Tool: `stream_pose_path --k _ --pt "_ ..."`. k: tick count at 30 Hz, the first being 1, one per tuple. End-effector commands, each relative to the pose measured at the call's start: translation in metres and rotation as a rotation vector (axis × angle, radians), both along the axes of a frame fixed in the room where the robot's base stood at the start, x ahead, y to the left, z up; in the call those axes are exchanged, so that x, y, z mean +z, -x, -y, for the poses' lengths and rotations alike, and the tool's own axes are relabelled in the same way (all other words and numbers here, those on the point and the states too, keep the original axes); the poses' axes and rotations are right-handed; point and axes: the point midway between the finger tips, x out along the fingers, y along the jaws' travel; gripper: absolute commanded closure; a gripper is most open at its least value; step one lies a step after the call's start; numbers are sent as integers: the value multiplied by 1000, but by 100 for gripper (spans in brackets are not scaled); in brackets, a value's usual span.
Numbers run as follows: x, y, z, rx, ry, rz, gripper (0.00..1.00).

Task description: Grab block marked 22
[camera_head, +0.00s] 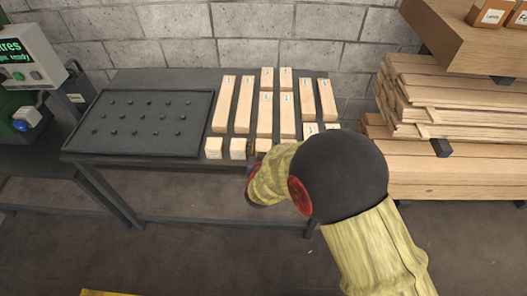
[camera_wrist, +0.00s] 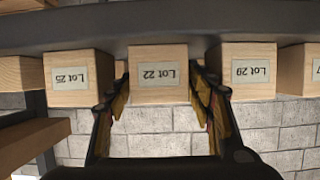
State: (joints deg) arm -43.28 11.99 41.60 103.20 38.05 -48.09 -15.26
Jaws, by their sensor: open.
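The block marked Lot 22 (camera_wrist: 158,88) faces my wrist camera, its label upside down in the picture. My gripper (camera_wrist: 160,98) is open, with one finger on each side of this block's end. The fingers look close to its sides; I cannot tell whether they touch. A Lot 25 block (camera_wrist: 78,88) is to the left and a block that seems to read Lot 29 (camera_wrist: 248,84) to the right. In the head view my gripper (camera_head: 252,160) is at the table's front edge by the front row of blocks, partly hidden by my arm. No label is readable there.
The dark table (camera_head: 150,78) carries a black pegged tray (camera_head: 140,97) on the left and several long wooden blocks (camera_head: 245,98) behind the front row. Stacked planks (camera_head: 450,100) stand at right. A green-screened machine (camera_head: 25,60) is at far left.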

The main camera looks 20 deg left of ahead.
Motion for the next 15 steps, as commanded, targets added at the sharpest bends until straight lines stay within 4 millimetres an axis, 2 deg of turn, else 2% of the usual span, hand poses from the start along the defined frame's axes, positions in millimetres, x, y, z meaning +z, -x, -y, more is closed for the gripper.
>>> stream_pose_path --k 3,15 --pt "1 0 0 0 0 0 48" --pt "1 1 0 0 0 0 71"
